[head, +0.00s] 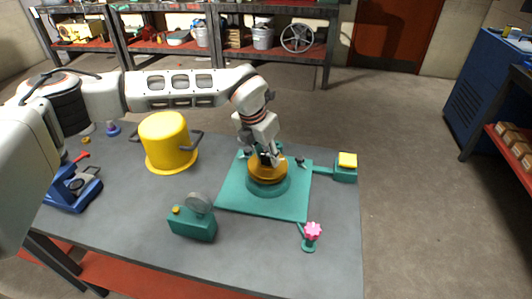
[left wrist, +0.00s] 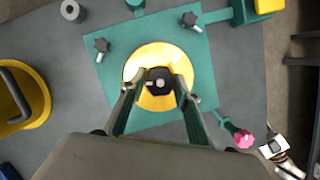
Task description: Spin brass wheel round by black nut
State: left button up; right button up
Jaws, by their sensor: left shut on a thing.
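The brass wheel (head: 268,172) lies flat on a round teal base in the middle of a square teal plate (head: 240,200). It shows from above in the left wrist view (left wrist: 149,63). The black nut (left wrist: 159,81) stands at the wheel's centre. My left gripper (head: 266,157) reaches down over the wheel, and its fingers (left wrist: 159,85) are shut on the nut from both sides. In the head view the gripper partly hides the nut.
A yellow pot (head: 168,142) stands left of the plate. A teal box with a grey disc (head: 193,224) sits in front. A pink knob (head: 313,230) is front right, and a yellow-topped block (head: 346,161) is at right. A blue device (head: 74,188) stands far left.

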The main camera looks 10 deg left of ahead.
pick_arm(q)
jog(key=m+g+h+p, duration=0.1)
jog(key=m, duration=0.4)
jog(key=shift+w+a+m, duration=0.1)
jog(key=shift+m, duration=0.3)
jog(key=m+g+p, duration=0.1)
jog(key=m, duration=0.2)
jog(key=shift+m+h, duration=0.3)
jog(key=shift+c, duration=0.4)
jog(key=o, duration=1.2)
jog(key=shift+a, duration=0.1)
jog(key=shift+o, duration=0.2)
